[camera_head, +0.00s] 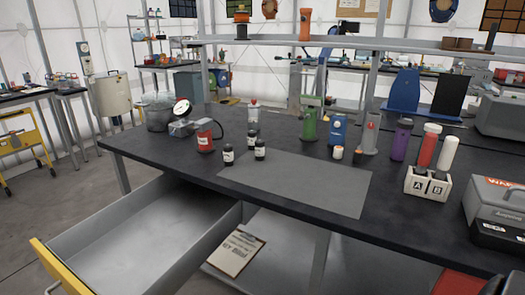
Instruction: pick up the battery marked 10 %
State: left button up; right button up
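I cannot read a 10 % mark on anything in the head view, so I cannot tell which thing is that battery. Several small black cylinders with white labels stand upright on the dark workbench (150,147): one at the mat's left edge (228,155), one right of it (260,150) and one behind (252,138). Two small white cylinders, one with an orange top (338,152) and one with a darker top (358,156), stand behind the grey mat (300,182). Neither of my grippers shows.
A red can (205,136), a green device (309,124), a blue device (338,130) and a purple bottle (400,142) stand around the mat. A white A/B holder (428,187) and grey case (497,205) are right. The mat is mostly clear. An open drawer (130,235) juts out left.

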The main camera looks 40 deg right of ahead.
aim_at(252, 133)
jog(key=z, duration=1.05)
jog(key=i, duration=0.05)
